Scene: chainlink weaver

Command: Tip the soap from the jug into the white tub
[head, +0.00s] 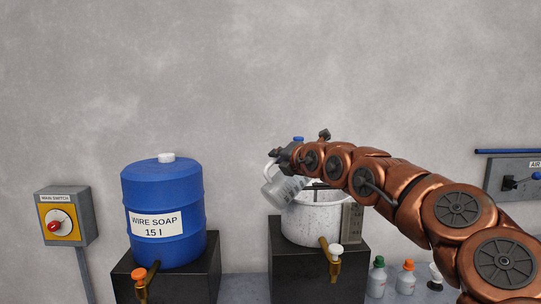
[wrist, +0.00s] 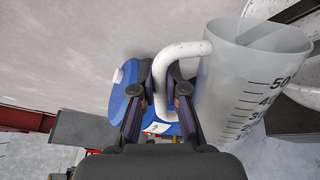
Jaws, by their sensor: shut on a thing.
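The clear measuring jug (head: 283,188) is tilted over the left rim of the white tub (head: 312,228), a speckled pot on a black block. In the wrist view the jug (wrist: 238,85) fills the right side, with dark scale marks and a white handle (wrist: 180,51). My gripper (head: 284,157) is at the upper end of the jug; in the wrist view its two dark fingers (wrist: 160,95) are closed around the handle. I cannot tell how much soap is in the jug, and the inside of the tub is hidden. No stream of soap is clearly visible.
A blue wire soap barrel (head: 163,195) with an orange-handled tap (head: 139,275) stands to the left. The tub has a brass tap (head: 333,258). Small bottles (head: 377,278) stand to the right below my arm. A main switch box (head: 62,216) is on the wall.

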